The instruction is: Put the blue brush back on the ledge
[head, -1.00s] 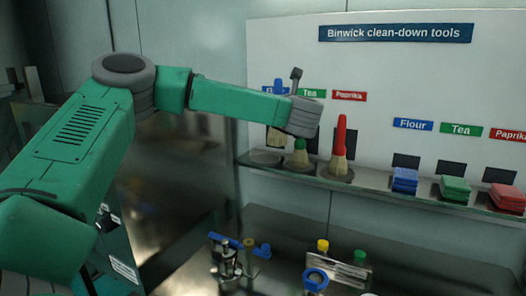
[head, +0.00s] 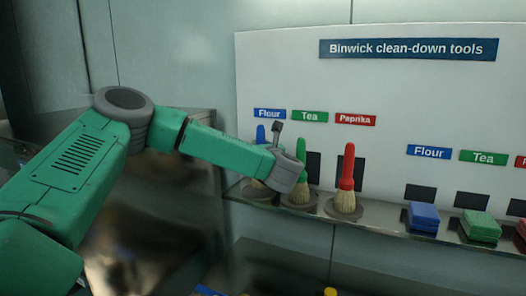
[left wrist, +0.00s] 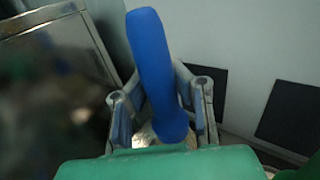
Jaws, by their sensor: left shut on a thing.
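The blue brush (head: 261,135) is upright at the left end of the ledge (head: 385,223), below the blue Flour label (head: 269,114). Its pale bristles are over the leftmost round holder, partly behind my wrist; I cannot tell whether they touch it. My left gripper (left wrist: 160,112) is shut on the blue brush, whose handle (left wrist: 152,60) rises between the fingers, leaning slightly left in the left wrist view. In the head view my wrist hides most of the fingers. My right gripper is not in view.
The green brush (head: 301,165) stands close to the right of my left wrist, with the red brush (head: 346,172) beyond it. Blue (head: 423,217) and green (head: 481,226) blocks sit farther right on the ledge. A white label board (head: 400,90) stands behind.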

